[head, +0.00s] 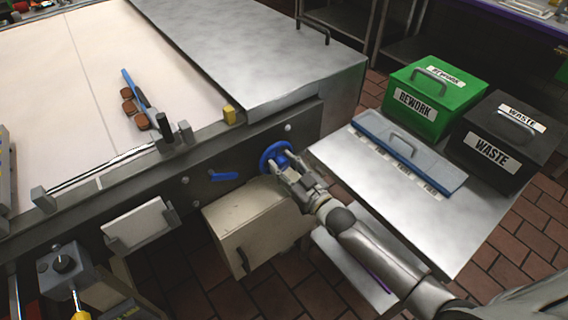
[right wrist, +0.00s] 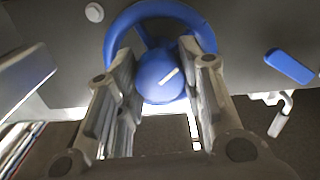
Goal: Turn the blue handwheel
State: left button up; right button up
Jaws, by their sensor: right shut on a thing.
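The lower rim is hidden behind the fingers and hub. My left gripper is not in view.
A blue lever (head: 224,176) sits left of the wheel. A beige box (head: 235,226) hangs below. Brown pieces (head: 128,93) lie on the belt.

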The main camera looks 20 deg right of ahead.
jog(key=m, duration=0.4)
jog(key=shift+m, duration=0.3)
jog(key=m, duration=0.4)
jog(key=shift+m, duration=0.3)
jog(key=m+b, duration=0.1)
jog(key=m, duration=0.4)
jog(key=shift+m+b, duration=0.3)
jog(key=shift+b, duration=0.05)
jog(key=m+b, duration=0.1)
jog(key=m, duration=0.3)
jog(key=shift+m, duration=0.4)
jog(key=shift+b, duration=0.3)
jog(key=shift+d, duration=0.1)
jog(key=o, duration=1)
jog(key=shift+o, duration=0.2)
